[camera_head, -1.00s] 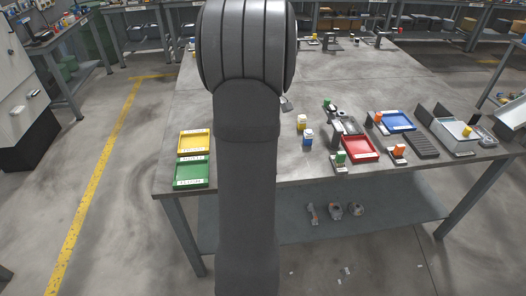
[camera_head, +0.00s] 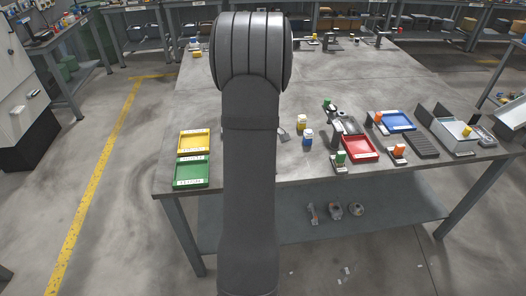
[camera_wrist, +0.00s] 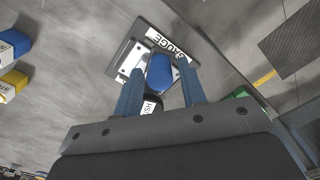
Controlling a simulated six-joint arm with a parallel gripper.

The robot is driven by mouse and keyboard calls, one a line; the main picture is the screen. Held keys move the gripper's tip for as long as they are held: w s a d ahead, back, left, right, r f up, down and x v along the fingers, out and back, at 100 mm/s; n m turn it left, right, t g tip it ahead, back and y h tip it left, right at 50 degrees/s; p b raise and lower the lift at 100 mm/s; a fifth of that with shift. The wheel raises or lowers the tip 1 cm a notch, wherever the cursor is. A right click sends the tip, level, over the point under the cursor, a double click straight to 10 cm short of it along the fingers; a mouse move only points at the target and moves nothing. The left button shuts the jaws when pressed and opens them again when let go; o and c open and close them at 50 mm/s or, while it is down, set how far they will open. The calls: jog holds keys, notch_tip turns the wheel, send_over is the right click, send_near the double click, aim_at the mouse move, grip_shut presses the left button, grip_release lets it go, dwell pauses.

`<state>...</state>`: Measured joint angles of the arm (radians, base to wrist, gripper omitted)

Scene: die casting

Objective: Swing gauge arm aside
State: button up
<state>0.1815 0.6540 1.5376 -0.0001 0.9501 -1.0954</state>
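In the wrist view, the gauge is a dark plate with a white label reading "GAUGE" (camera_wrist: 168,43) and a pale metal piece on it. A rounded blue part (camera_wrist: 160,73) stands up from it, with a black cylinder with a white label (camera_wrist: 151,105) just below. My gripper (camera_wrist: 162,82) is open, its two fingers on either side of the blue part in the picture, with narrow gaps visible. I cannot tell whether the fingertips are level with it. In the head view, my own arm hides the gauge and the gripper; a small grey piece shows beside the arm.
Yellow (camera_head: 194,141) and green (camera_head: 191,174) trays lie left. A red tray (camera_head: 360,148), blue tray (camera_head: 398,121) and small fixtures fill the right. The far middle of the table (camera_head: 345,75) is clear.

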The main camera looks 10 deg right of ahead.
grip_shut()
jog(key=shift+d, duration=0.1)
jog(key=shift+w+d+n, duration=0.25)
jog(key=shift+d+n, duration=0.25)
jog(key=shift+d, duration=0.05)
jog(key=w+d+n, duration=0.7)
jog(key=n, duration=0.1)
jog(key=w+d+n, duration=0.1)
jog(key=w+n, duration=0.8)
jog(key=w, duration=0.2)
jog(key=shift+w+d, duration=0.15)
jog(key=shift+w, duration=0.25)
